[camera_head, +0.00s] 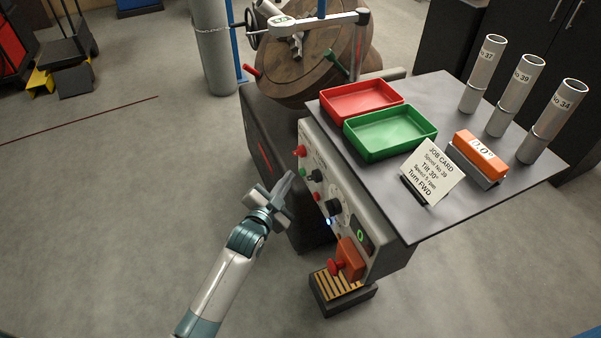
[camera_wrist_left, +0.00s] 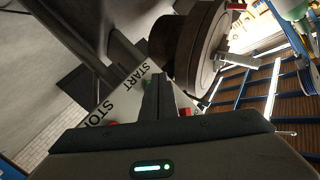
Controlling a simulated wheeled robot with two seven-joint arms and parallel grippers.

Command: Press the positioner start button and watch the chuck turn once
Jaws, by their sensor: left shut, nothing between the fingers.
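The positioner's control panel (camera_head: 322,160) faces my left arm and carries red, green and black controls. A green button (camera_head: 303,172) sits near the panel's upper left, below a red one (camera_head: 300,150). My left gripper (camera_head: 289,175) is shut and empty, its tips close beside the green button; contact cannot be told. In the left wrist view the shut fingers (camera_wrist_left: 158,96) lie beside the START label (camera_wrist_left: 140,78), with the STOP label (camera_wrist_left: 101,110) to the left. The round brown chuck (camera_head: 311,78) is above the panel and also shows in the wrist view (camera_wrist_left: 207,45). My right gripper is out of view.
A grey table (camera_head: 465,205) right of the panel holds a red tray (camera_head: 362,101), a green tray (camera_head: 390,132), a job card (camera_head: 432,174), an orange gauge (camera_head: 479,151) and three metal tubes (camera_head: 515,95).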

